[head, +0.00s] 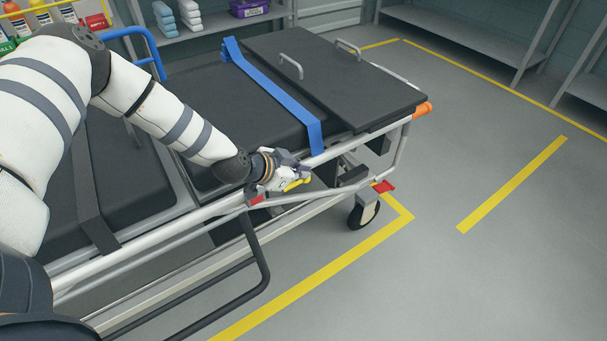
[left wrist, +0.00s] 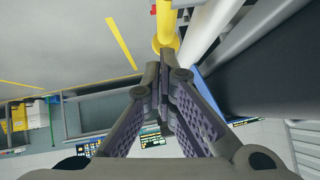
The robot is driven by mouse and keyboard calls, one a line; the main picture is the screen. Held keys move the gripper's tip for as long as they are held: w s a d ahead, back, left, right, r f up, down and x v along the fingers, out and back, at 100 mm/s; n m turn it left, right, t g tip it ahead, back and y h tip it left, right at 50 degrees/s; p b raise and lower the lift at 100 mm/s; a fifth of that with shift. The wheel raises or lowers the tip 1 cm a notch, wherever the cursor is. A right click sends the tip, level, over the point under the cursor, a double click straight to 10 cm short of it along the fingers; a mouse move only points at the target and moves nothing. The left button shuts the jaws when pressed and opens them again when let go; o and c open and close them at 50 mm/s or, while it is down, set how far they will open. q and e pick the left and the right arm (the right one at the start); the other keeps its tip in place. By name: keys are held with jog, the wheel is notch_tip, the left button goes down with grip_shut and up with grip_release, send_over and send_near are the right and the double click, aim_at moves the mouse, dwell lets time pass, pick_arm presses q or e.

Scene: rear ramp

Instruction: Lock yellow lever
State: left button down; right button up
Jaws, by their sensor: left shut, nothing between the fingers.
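The yellow lever (head: 297,184) is on the near side rail of the stretcher, right by my left gripper (head: 285,178). In the left wrist view the yellow lever (left wrist: 166,28) is just beyond my fingertips, beside the pale rail tube (left wrist: 200,30). My left gripper (left wrist: 160,68) is shut with nothing between its fingers. I cannot tell whether its tips touch the lever. The gripper hides part of the lever in the head view. My right gripper is not in view.
The stretcher carries black pads (head: 255,95), a blue strap (head: 270,90) and a black board with handles (head: 335,75). A black side bar (head: 262,262) hangs below the rail. A red pedal (head: 384,187) sits near the wheel (head: 363,212). Floor to the right is free.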

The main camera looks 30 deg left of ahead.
pick_arm(q)
jog(key=shift+w, duration=0.1)
dwell(0.4)
jog(key=shift+w+d+f+g, duration=0.1)
jog(key=shift+g, duration=0.2)
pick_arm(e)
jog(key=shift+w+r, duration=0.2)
